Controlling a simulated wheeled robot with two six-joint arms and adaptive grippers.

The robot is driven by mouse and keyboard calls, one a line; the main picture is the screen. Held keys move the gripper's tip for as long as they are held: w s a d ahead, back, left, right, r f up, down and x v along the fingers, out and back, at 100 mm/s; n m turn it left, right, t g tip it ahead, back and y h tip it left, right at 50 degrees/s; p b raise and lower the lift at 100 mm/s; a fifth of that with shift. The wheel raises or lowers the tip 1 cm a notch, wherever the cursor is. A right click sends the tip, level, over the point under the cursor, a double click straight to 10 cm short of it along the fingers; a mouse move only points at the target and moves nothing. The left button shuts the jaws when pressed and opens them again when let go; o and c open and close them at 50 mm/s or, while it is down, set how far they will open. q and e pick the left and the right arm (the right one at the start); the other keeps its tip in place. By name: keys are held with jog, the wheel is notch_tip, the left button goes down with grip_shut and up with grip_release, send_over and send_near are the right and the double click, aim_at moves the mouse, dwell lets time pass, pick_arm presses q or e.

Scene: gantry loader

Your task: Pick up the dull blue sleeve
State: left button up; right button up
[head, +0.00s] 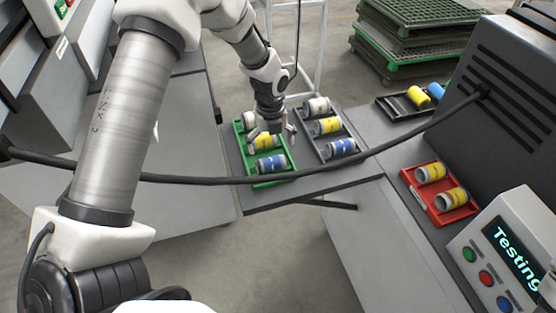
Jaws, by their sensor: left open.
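Two blue-banded sleeves with pale ends lie in trays on the table: one blue sleeve (272,164) at the near end of the green tray (256,182), the other blue sleeve (341,147) at the near end of the dark grey tray (335,163). A brighter blue cylinder (437,91) lies in the black tray (397,112) at right. I cannot tell for sure which is the dull one. My left gripper (276,130) points down, open and empty, above the green tray near its yellow sleeve (263,142). My right gripper is not in view.
Both table trays also hold pale sleeves and a yellow sleeve (326,126). A red tray (409,186) with two yellow-banded sleeves sits at right beside a control box (500,255). A black cable (205,179) crosses the view. Green pallets (415,45) are stacked behind.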

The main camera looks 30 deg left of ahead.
aim_at(270, 159)
pick_arm(q)
jog(key=f+p, duration=0.1)
jog(key=s+f+p, duration=0.1)
jog(key=f, duration=0.1)
jog(key=shift+s+d+f, duration=0.1)
jog(key=shift+s+d, duration=0.1)
jog(key=f, duration=0.3)
jog(key=shift+w+a+f, duration=0.1)
jog(key=shift+w+a, duration=0.05)
jog(key=shift+w, duration=0.25)
jog(key=shift+s, duration=0.2)
jog(key=c, duration=1.2)
jog(key=shift+r, duration=0.25)
